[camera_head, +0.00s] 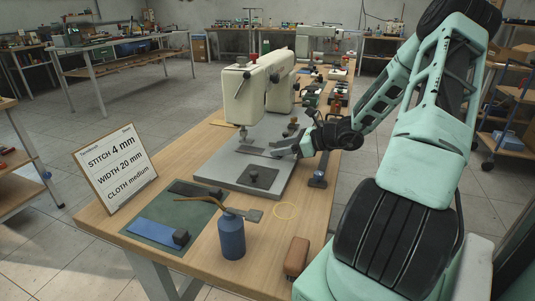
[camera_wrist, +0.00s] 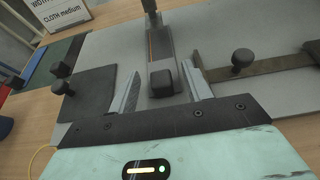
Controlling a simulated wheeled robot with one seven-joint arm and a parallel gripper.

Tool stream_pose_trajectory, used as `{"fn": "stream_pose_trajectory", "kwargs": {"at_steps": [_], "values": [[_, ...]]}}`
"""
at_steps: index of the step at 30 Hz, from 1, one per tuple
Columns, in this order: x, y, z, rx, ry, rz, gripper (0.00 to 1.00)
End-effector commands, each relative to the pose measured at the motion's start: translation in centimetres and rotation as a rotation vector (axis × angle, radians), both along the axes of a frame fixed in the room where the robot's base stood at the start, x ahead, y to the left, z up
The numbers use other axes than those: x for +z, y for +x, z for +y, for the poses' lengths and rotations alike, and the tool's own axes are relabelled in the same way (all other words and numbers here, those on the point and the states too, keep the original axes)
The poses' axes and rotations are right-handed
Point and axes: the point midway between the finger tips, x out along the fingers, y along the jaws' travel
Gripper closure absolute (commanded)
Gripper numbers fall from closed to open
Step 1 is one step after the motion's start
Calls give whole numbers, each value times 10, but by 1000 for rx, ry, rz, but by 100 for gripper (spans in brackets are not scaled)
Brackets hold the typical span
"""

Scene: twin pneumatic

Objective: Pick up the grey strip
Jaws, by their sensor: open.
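A grey strip (camera_wrist: 160,52) with a dark block (camera_wrist: 162,80) on its near end lies on the grey plate (camera_wrist: 215,45) in the wrist view. It runs away from me towards a dark upright post. My gripper (camera_wrist: 165,65) is open, with one finger on each side of the strip and block and visible gaps to both. In the head view, my gripper (camera_head: 288,150) is low over the plate beside the cream sewing machine (camera_head: 257,88). A flat strip (camera_head: 252,150) shows under the machine's head; the gripper partly hides that area.
A dark square plate with a knob (camera_head: 259,177) lies left of the fingers in the wrist view; a brownish bar with a knob (camera_wrist: 268,66) lies right. A blue strip (camera_head: 152,232) lies on a green mat. A blue bottle (camera_head: 231,238) and sign (camera_head: 116,168) stand nearby.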

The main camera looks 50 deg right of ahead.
Motion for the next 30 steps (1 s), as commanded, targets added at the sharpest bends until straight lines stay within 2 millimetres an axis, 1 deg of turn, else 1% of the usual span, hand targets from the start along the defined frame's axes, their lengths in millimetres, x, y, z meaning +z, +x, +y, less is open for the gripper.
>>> {"fn": "stream_pose_trajectory", "kwargs": {"at_steps": [1, 5, 13, 14, 15, 17, 18, 30], "values": [[-4, 7, 3, 2, 1, -2, 51], [-8, 18, 7, 0, 0, -1, 51], [-9, 20, 8, -1, -1, -1, 51], [-9, 20, 8, -1, -1, -1, 59], [-9, 20, 8, -1, 0, 0, 70], [-9, 20, 8, -1, 0, 0, 87], [-9, 20, 8, -1, 0, 0, 98], [-7, 20, 8, -1, -1, -1, 99]]}}
